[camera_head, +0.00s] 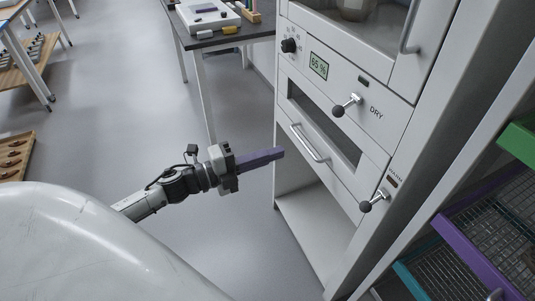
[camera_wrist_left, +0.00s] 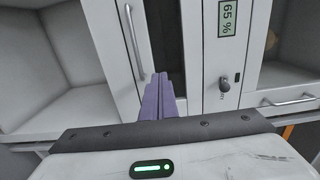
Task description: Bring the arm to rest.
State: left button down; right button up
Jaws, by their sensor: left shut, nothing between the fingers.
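My left arm comes in from the left in the head view, and its gripper (camera_head: 262,158) points toward the white cabinet. Its purple fingers are shut together with nothing between them. In the left wrist view the two purple fingers (camera_wrist_left: 160,97) lie side by side, in front of the cabinet face. The fingertips appear a little short of the drawer handle (camera_head: 308,144) in the head view; whether they touch anything cannot be told exactly, but no contact shows. My right gripper is not in view.
The white cabinet (camera_head: 335,170) has a "65 %" display (camera_head: 319,65), a knob (camera_head: 289,46) and two lever latches. Wire racks with purple and green edges (camera_head: 478,243) stand at the right. A dark-topped table (camera_head: 226,36) is behind. Grey floor (camera_head: 115,120) lies open at the left.

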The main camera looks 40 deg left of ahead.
pick_arm(q)
jog(key=shift+s+a, duration=0.2)
jog(key=shift+s, duration=0.15)
